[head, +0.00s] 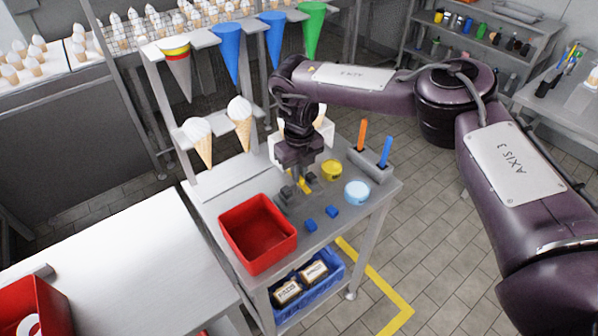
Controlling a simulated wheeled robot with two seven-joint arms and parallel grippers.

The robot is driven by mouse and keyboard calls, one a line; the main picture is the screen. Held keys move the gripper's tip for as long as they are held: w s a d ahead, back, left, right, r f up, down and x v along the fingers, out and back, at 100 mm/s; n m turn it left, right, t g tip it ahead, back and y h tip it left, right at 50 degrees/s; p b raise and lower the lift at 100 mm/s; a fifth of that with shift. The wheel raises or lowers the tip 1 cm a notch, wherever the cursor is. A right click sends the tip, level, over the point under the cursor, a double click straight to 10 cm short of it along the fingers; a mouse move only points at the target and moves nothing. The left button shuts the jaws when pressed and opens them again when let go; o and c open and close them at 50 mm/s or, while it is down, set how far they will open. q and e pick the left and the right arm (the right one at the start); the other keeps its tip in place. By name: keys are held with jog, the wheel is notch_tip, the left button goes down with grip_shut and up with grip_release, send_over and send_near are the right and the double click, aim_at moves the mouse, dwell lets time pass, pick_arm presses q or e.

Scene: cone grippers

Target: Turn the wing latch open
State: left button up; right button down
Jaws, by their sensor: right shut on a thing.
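My right gripper (300,172) points down over the small workbench, its arm coming in from the right. It is shut on a small yellow piece (305,185), which seems to be the wing latch. The latch sits on a grey fixture (288,203) with dark blocks, behind the two blue blocks. The gripper hides much of the latch, so I cannot tell how far it is turned. My left gripper is not in view.
A red bin (257,236) stands left of the fixture. Blue blocks (311,225), a yellow round container (331,170), a light blue one (357,194) and a holder (370,166) with orange and blue sticks are close by. Cones hang in the rack (205,41) behind.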

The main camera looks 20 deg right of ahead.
jog(key=shift+r+n, duration=0.1)
jog(key=shift+n, duration=0.4)
jog(key=c, duration=1.5)
grip_release()
jog(key=shift+c, duration=0.2)
jog(key=shift+r+b, duration=0.3)
jog(key=shift+r, duration=0.15)
notch_tip(320, 180, up, 7)
jog(key=shift+f+b, duration=0.1)
jog(key=shift+b, duration=0.65)
